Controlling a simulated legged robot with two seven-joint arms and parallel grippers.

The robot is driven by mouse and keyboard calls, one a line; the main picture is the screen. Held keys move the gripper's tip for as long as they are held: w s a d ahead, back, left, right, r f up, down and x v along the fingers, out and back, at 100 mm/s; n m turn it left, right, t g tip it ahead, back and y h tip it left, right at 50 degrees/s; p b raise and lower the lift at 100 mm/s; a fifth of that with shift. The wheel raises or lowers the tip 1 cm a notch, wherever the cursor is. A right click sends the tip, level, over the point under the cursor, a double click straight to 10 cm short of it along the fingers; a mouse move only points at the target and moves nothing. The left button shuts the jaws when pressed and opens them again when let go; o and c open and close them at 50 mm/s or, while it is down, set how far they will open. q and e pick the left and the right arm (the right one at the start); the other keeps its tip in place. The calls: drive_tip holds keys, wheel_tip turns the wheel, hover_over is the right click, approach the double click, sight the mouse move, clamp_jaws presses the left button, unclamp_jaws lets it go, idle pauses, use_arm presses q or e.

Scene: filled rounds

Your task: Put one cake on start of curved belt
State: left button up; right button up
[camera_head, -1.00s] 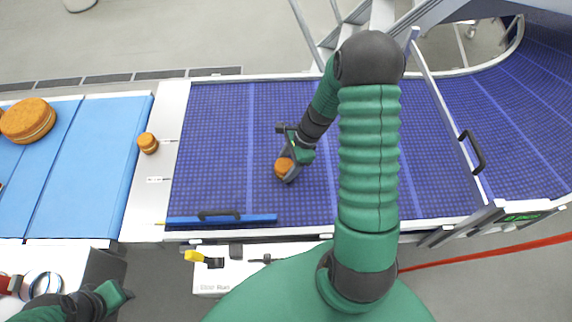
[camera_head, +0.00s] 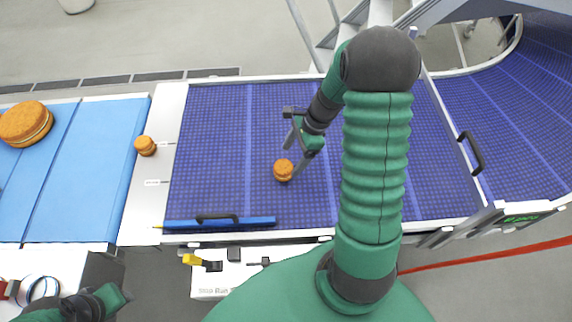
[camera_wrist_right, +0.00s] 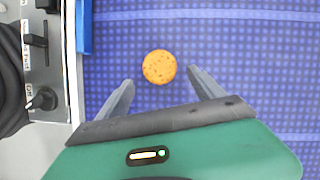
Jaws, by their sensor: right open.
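A small round orange-brown cake (camera_head: 283,170) with a pale middle layer sits on the blue-purple belt (camera_head: 220,130). It also shows in the right wrist view (camera_wrist_right: 159,67), between and just beyond the fingertips. My right gripper (camera_head: 293,152) is open and empty, its fingers apart, close beside and behind this cake. A second small cake (camera_head: 145,145) sits on the pale metal strip left of the belt. A large cake (camera_head: 26,123) lies on the light blue belt at far left. My left gripper (camera_head: 118,297) is at the lower left; its jaws are unclear.
A blue bar with a black handle (camera_head: 219,220) lies along the belt's near edge. A clear panel with a black handle (camera_head: 470,152) stands before the curved belt (camera_head: 512,110) at right. A control box (camera_head: 216,277) sits in front.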

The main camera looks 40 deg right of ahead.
drive_tip(key=v, duration=0.5)
drive_tip(key=s+a+n+h, duration=0.3)
drive_tip(key=a+n+h, duration=0.1)
drive_tip(key=a+n, duration=1.5)
drive_tip(key=n, duration=0.4)
drive_tip(key=shift+s+a+r+t, duration=0.2)
drive_tip(key=shift+a+r+t, duration=0.05)
drive_tip(key=shift+r+t, duration=0.05)
drive_tip(key=shift+d, duration=0.35)
